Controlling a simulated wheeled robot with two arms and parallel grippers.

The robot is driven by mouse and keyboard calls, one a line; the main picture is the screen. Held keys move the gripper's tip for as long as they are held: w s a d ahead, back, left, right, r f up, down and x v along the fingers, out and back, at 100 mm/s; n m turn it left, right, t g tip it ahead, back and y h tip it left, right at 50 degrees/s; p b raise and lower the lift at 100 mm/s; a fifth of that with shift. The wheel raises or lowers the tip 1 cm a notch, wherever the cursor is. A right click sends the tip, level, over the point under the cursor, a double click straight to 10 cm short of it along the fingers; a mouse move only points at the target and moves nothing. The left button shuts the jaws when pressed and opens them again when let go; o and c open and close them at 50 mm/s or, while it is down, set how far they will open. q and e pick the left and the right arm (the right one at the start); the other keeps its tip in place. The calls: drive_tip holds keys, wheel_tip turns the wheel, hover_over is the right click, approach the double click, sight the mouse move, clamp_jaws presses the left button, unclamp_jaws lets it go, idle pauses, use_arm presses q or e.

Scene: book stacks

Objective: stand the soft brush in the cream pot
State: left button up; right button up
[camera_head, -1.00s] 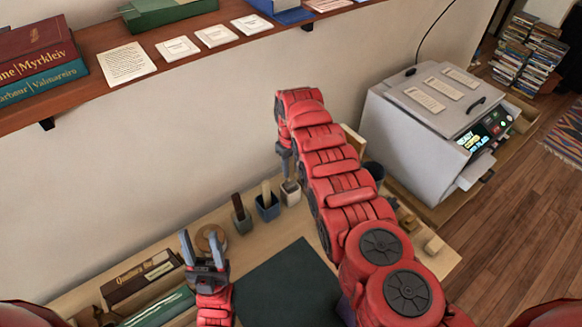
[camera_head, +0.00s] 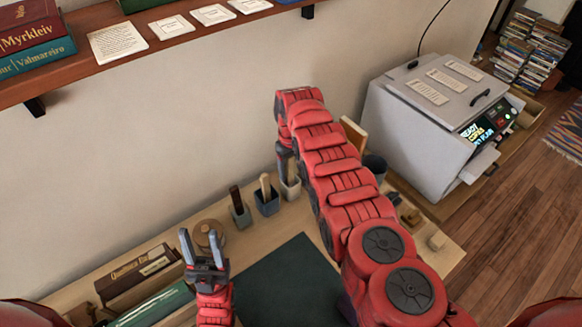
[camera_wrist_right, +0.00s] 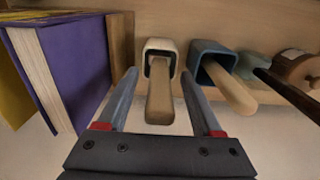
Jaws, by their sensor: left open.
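The cream pot (camera_head: 291,189) stands on the desk by the wall, under my right gripper (camera_head: 284,155). In the right wrist view, a pale wooden handle (camera_wrist_right: 160,92) rises out of the cream pot (camera_wrist_right: 154,45). Its lower end is hidden inside, so I cannot see any bristles. My right gripper's fingers (camera_wrist_right: 159,76) are apart on either side of the handle, with gaps on both sides. My left gripper (camera_head: 202,248) is open and empty over the desk, left of the dark mat.
A blue pot (camera_head: 267,204) with a wooden handle and a grey-green pot (camera_head: 241,217) with a dark handle stand left of the cream pot. A purple book (camera_wrist_right: 62,65) stands close beside my right gripper. The dark mat (camera_head: 285,285) is clear.

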drive_tip(key=shift+r, duration=0.15)
wheel_tip(320, 180, up, 12)
drive_tip(key=p, duration=0.9)
drive_tip(key=shift+p, duration=0.3)
drive_tip(key=shift+s+f, duration=0.1)
drive_tip(key=shift+f, duration=0.1)
